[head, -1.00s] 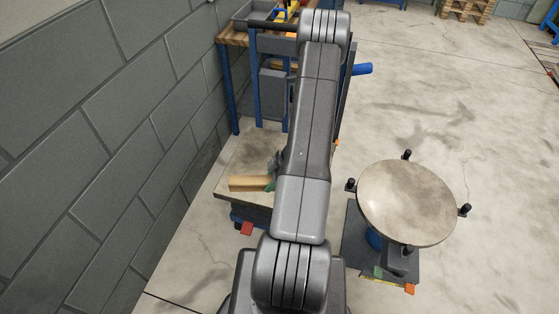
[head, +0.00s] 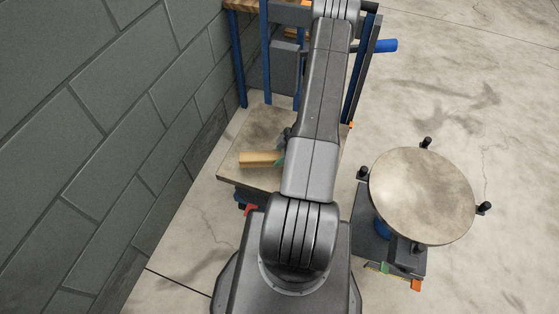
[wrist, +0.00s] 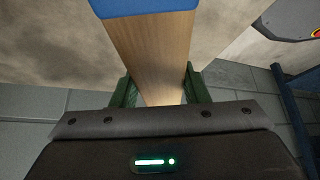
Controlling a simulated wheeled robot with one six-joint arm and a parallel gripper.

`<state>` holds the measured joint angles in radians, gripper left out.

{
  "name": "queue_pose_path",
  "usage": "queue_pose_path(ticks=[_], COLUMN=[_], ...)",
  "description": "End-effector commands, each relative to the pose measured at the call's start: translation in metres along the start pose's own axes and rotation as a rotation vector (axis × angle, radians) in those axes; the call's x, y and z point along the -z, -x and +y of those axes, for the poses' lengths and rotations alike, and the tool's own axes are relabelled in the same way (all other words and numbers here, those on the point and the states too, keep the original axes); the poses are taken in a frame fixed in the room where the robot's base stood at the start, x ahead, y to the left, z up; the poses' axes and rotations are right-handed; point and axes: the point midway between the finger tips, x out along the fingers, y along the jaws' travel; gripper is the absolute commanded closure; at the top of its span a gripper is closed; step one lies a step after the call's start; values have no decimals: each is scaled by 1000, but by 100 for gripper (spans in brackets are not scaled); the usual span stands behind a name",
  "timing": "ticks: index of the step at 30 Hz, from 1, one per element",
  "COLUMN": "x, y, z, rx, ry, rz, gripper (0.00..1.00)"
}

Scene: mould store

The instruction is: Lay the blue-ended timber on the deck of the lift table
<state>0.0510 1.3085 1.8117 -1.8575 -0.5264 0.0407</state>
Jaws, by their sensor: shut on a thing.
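The timber is a pale wooden bar (head: 258,159), also in the wrist view (wrist: 155,50), where its blue end (wrist: 145,7) fills the top edge. In the head view its blue end is hidden behind my arm. My gripper (head: 281,161) is shut on the timber, with green fingers on both sides in the wrist view (wrist: 160,88). The lift table's tan deck (head: 230,168) lies under the timber in the head view, partly covered by my arm. I cannot tell whether the timber touches the deck.
A grey block wall (head: 90,130) runs along the left. A blue-legged bench (head: 239,70) stands beyond the deck. A round-topped stand (head: 422,197) with black knobs is at the right. Open concrete floor (head: 470,80) lies behind it.

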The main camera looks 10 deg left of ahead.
Motion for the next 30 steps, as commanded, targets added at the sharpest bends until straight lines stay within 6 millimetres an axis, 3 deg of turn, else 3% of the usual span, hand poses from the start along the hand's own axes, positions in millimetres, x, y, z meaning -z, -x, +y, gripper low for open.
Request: queue_pose_path(ticks=[8,19,20,22,23,30], x=[-17,-20,-20,-19,-19,-19], y=[-30,-34,-34,-34,-34,-33], z=[0,0,0,0,0,0], rx=[1,0,0,0,0,0], ry=[-1,-1,-1,0,0,0], rz=[1,1,0,0,0,0], gripper=[92,92,55,42,38,38])
